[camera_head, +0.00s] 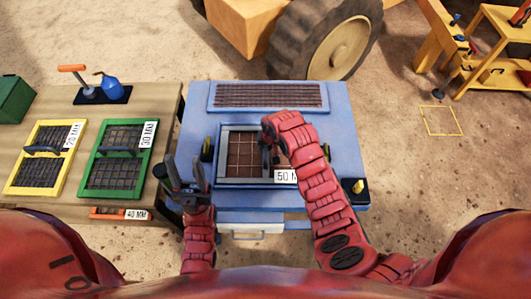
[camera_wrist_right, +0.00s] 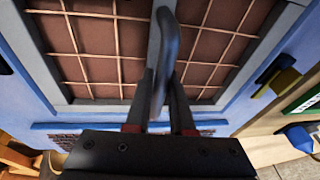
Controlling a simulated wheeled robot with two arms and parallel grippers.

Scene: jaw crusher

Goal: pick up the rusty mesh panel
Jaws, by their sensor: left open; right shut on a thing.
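The rusty mesh panel (camera_head: 241,151) has a grey frame, brown coarse mesh and a partly covered 50 MM label (camera_head: 284,176). It lies in the blue machine top (camera_head: 198,120). In the right wrist view, its mesh (camera_wrist_right: 92,38) and grey centre bar fill the upper part. My right gripper (camera_head: 268,152) is over the panel; in its wrist view, the gripper (camera_wrist_right: 160,112) is shut on the panel's grey handle (camera_wrist_right: 167,55). Whether the panel is lifted at all cannot be told. My left gripper (camera_head: 184,166) is open and empty, left of the panel by the machine's edge.
Dark knobs (camera_head: 207,149) flank the opening. A big wheel (camera_head: 340,45) stands behind. Sandy ground at right is mostly clear.

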